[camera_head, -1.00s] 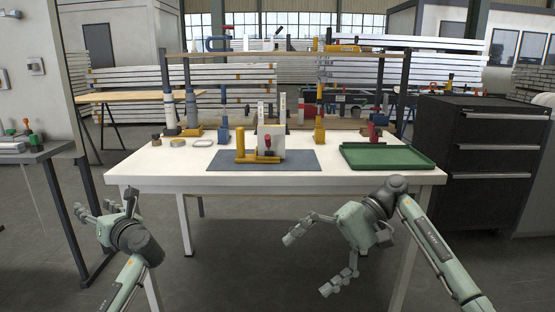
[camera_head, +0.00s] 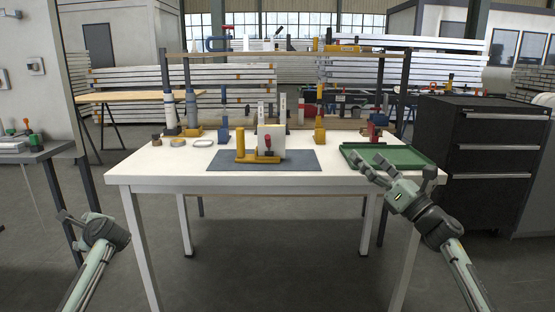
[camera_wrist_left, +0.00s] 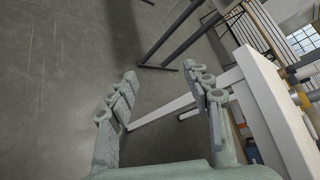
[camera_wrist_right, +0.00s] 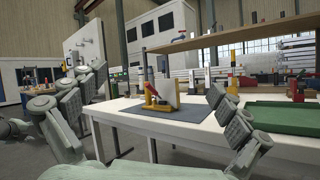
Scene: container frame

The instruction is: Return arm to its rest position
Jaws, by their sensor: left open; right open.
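My right gripper (camera_head: 405,167) is open and empty in the head view, in front of the green tray (camera_head: 345,147) at the table's right side. In the right wrist view its spread fingers (camera_wrist_right: 150,115) frame the table, with nothing between them. My left gripper (camera_head: 75,220) is left of the table and below its top in the head view, partly hidden by its own wrist. In the left wrist view its fingers (camera_wrist_left: 165,105) are apart and empty, over the floor and beside a white table leg (camera_wrist_left: 165,112).
The white table (camera_head: 150,180) carries a grey mat (camera_head: 225,160) with a yellow clamp fixture (camera_head: 258,160) holding a pale plate (camera_head: 272,139). A black drawer cabinet (camera_head: 490,160) stands at right. A side bench (camera_head: 45,150) is at left. Floor is clear in front.

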